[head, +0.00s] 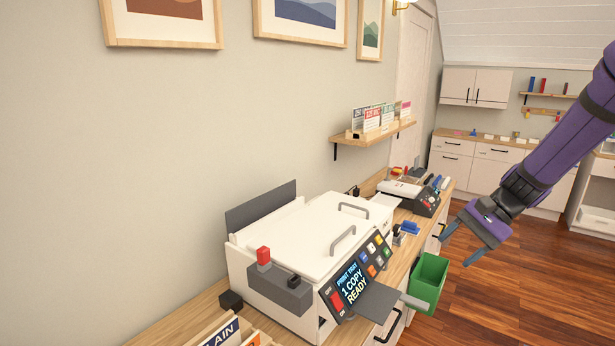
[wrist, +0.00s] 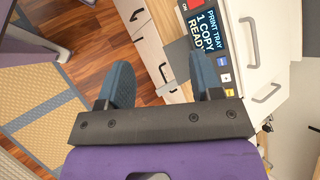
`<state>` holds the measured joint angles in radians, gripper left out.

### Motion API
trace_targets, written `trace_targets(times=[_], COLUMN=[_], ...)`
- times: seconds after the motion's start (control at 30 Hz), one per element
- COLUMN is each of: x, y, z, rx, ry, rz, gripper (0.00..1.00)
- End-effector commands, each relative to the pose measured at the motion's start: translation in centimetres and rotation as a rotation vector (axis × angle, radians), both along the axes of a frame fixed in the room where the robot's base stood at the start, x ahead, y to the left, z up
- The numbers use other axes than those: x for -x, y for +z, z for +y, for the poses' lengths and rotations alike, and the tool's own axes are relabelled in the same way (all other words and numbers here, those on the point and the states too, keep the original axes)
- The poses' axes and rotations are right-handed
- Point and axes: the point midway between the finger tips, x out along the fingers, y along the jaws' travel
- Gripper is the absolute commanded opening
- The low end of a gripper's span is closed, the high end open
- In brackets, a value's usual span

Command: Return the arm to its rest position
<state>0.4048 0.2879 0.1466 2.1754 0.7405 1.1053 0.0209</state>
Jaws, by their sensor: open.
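My purple arm reaches in from the right edge in the head view. My gripper (head: 456,247) is open and empty, in the air to the right of the counter and beside the green bin. In the wrist view my gripper (wrist: 160,88) shows its two blue-grey fingers spread apart, with nothing between them. Beyond the fingers are the wood floor, white drawer fronts and the printer's panel.
A white printer (head: 290,245) with a screen reading "1 COPY READY" stands on the wooden counter. Its grey tray (head: 372,302) juts out near the green bin (head: 428,280). A wall shelf (head: 375,138) holds cards. The wood floor (head: 500,300) at right is clear.

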Motion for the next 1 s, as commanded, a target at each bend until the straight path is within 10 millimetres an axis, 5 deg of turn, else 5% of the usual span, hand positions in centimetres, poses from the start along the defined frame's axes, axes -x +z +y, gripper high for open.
trace_targets(times=[0.5, 1.0], x=[10.0, 19.9], y=[9.4, 14.6], z=[2.4, 1.9], rx=[0.384, 0.712], ry=[0.294, 0.502], rz=[-0.297, -0.62], gripper=[0.6, 0.6])
